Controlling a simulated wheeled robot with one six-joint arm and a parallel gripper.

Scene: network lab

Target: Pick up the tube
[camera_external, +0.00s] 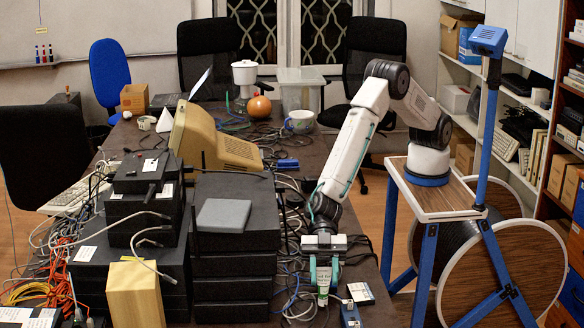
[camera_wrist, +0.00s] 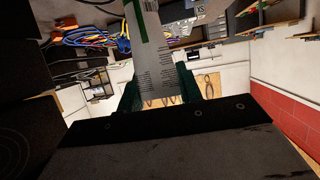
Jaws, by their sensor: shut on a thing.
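A white tube with green markings (camera_external: 323,287) is between the fingers of my gripper (camera_external: 324,262), at the near right part of the dark table (camera_external: 372,312). In the wrist view, the pale tube (camera_wrist: 155,62) has a green stripe and fine print. It stands between the two dark green fingertips of my gripper (camera_wrist: 154,92), which are shut on its sides. In the external view the tube hangs below the gripper, roughly upright. I cannot tell whether its lower end touches the table.
Small boxes (camera_external: 360,293) lie just right of the tube, and cables lie around it. Stacked black devices (camera_external: 234,265) stand to the left, with a wooden block (camera_external: 136,294) in front. A beige monitor (camera_external: 208,140) and a mug (camera_external: 299,121) are farther back.

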